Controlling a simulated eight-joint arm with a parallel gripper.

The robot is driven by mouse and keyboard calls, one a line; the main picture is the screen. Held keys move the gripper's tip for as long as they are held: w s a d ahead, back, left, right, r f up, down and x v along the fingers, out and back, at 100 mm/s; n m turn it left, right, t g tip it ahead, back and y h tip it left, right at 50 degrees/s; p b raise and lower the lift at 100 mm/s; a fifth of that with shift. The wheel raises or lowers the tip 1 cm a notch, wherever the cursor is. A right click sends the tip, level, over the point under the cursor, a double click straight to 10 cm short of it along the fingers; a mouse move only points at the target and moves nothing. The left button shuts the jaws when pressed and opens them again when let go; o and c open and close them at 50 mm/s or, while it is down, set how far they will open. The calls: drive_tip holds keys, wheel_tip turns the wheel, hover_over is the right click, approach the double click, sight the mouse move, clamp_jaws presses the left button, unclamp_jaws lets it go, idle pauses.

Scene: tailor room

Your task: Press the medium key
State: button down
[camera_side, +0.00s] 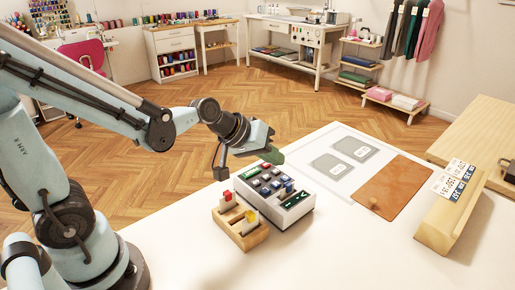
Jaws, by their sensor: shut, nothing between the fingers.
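A light grey keypad box (294,207) stands on the white table. Its top carries rows of small keys (266,179), dark grey, red and blue, and green strips. Labels are too small to read, so I cannot tell which key is the medium one. My gripper (272,157) is shut and empty, at the back edge of the keypad in the picture. It seems to be above the keys, and it hides part of the far side. I cannot tell whether it touches anything.
A wooden block (255,238) with red and yellow pieces stands in front of the keypad. To the right lie grey cards (331,166), a brown board (390,191) with a small knob, and a long wooden piece (440,230) with labels. The table's front right is clear.

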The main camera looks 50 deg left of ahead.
sight(272, 184)
drive_tip(key=shift+f, duration=1.75)
drive_tip(key=shift+f, duration=0.1)
idle(0.7)
drive_tip(key=shift+f, duration=0.35)
drive_tip(key=shift+f, duration=0.4)
idle(0.7)
drive_tip(key=shift+r, duration=0.85)
drive_tip(key=shift+r, duration=2.5)
